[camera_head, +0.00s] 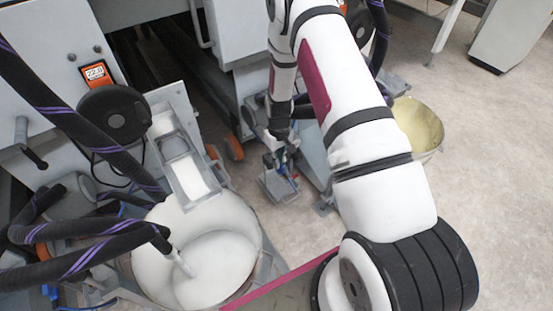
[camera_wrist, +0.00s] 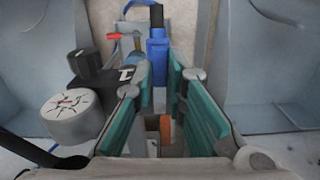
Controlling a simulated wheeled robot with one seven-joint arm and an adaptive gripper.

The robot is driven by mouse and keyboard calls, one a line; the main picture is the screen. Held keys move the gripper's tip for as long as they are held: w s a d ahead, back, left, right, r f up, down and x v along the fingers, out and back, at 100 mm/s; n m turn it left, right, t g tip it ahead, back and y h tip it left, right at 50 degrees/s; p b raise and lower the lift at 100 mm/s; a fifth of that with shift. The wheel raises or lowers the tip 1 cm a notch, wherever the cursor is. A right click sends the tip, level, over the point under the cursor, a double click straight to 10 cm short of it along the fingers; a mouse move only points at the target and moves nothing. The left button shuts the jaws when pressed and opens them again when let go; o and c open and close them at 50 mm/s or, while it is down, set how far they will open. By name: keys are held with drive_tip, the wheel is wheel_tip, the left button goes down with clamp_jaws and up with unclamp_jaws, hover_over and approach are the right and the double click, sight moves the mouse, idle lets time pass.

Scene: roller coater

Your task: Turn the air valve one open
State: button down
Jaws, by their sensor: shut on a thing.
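In the wrist view, the two teal fingers of my gripper (camera_wrist: 160,88) stand on either side of a blue valve part (camera_wrist: 158,55) with a black stem or hose at its top. The gripper is shut on this blue part. I cannot read a label to tell which valve it is. A small red handle (camera_wrist: 114,37) sits behind it to the left. In the head view, my arm reaches down to the small pump assembly (camera_head: 277,182) between the machine frames; the wrist hides most of my gripper and the valve there.
In the wrist view, a round white gauge (camera_wrist: 70,112) and a black knob (camera_wrist: 84,63) sit close left of the fingers. Grey panels flank both sides. In the head view, a white-filled bucket (camera_head: 205,262) and a yellowish bucket (camera_head: 420,125) stand nearby; the right floor is clear.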

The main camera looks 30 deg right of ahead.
drive_tip(key=shift+d+n, duration=0.15)
drive_tip(key=shift+n, duration=0.15)
drive_tip(key=c, duration=1.6)
unclamp_jaws()
wheel_tip(320, 180, up, 12)
